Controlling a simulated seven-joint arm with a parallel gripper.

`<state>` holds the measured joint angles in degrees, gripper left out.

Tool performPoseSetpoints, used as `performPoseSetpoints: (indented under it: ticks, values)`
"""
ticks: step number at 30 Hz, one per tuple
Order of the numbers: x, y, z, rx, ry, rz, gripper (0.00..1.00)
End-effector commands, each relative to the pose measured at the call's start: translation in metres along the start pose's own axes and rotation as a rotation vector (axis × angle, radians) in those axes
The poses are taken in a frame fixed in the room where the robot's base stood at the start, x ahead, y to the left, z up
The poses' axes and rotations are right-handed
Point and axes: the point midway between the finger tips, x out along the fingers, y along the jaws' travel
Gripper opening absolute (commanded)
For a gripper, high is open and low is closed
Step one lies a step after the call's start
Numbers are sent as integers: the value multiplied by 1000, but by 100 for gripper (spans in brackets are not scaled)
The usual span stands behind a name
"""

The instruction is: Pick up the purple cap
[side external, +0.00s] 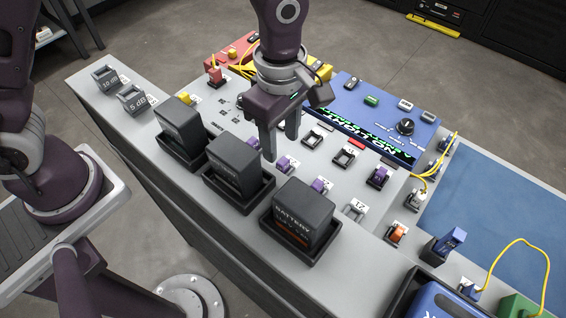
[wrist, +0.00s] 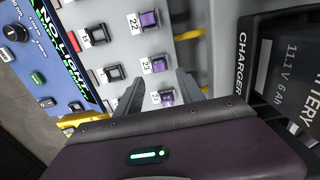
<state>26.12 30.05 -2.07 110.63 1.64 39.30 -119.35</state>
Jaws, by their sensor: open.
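My gripper (side external: 281,148) points down over the grey panel, open and empty. In the wrist view, one purple cap (wrist: 166,97) shows between my fingers, another purple cap (wrist: 158,64) by label 23 lies just beyond the fingertips (wrist: 160,78), and a purple cap (wrist: 148,18) by label 22 is farther up. Contact is not visible.
Black battery blocks in chargers, including the nearest battery (side external: 302,212), line the panel's front edge close to my gripper. A blue unit (side external: 380,105) with a knob stands behind. Grey-black sockets (side external: 345,156) sit between. A yellow cable (side external: 520,245) loops at right.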

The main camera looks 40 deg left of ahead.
Motion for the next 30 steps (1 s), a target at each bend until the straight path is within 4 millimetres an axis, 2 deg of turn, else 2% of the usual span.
performPoseSetpoints:
  ticks: [7,10,15,17,22,30]
  values:
    - [45,0,1,1,1,-3,45]
    - [52,0,1,2,0,-1,45]
    - [52,0,1,3,0,0,45]
    - [52,0,1,3,0,0,36]
    - [52,0,1,3,0,0,2]
    - [52,0,1,3,0,0,0]
